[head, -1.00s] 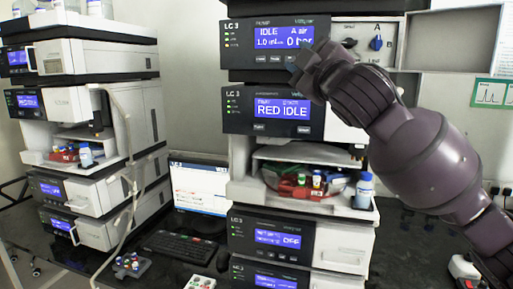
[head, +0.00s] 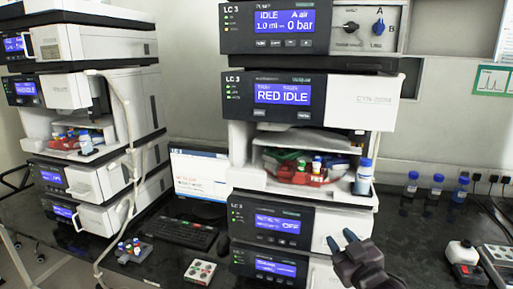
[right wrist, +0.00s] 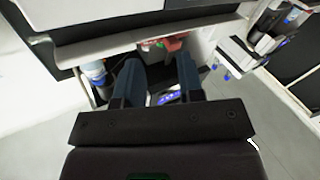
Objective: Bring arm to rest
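My right gripper (head: 341,239) is low in the head view, in front of the lower modules of the LC 3 stack (head: 305,225). Its two dark fingertips stand apart with nothing between them. In the right wrist view the gripper (right wrist: 160,72) also shows its blue-grey fingers spread and empty. I cannot tell whether it touches the stack. My left gripper and arm are out of view.
The near stack's open bay holds a red rack (head: 305,175) of vials and a blue-capped bottle (head: 363,178). A second stack (head: 105,150) stands left. Keyboard (head: 180,232), monitor (head: 200,178) and several bottles (head: 437,188) are on the dark bench (head: 425,240).

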